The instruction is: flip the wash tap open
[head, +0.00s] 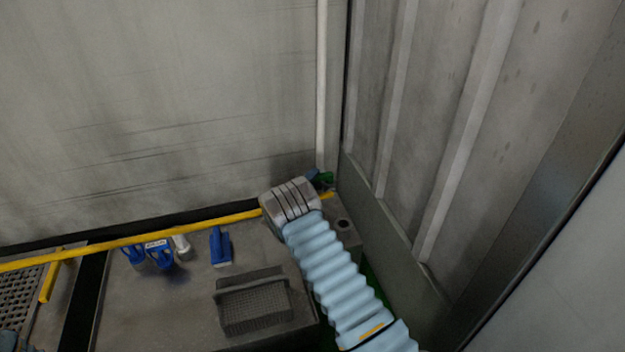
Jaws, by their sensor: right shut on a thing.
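The wash tap (326,178) shows as a small green piece at the foot of a white vertical pipe (321,80), in the back corner. My right gripper (314,180) is at the tap and shut on it. The grey wrist and the light blue sleeve of my right arm come up from the lower right and hide much of the tap. The exact hold of the fingers and the angle of the tap's lever cannot be made out. My left gripper is not seen.
A yellow rail (130,238) runs along the back of the grey worktop (150,310). Blue items (153,253), a blue brush-like tool (220,246) and a dark mesh basket (255,302) lie left of my right arm. A ribbed metal wall (430,130) stands close on the right.

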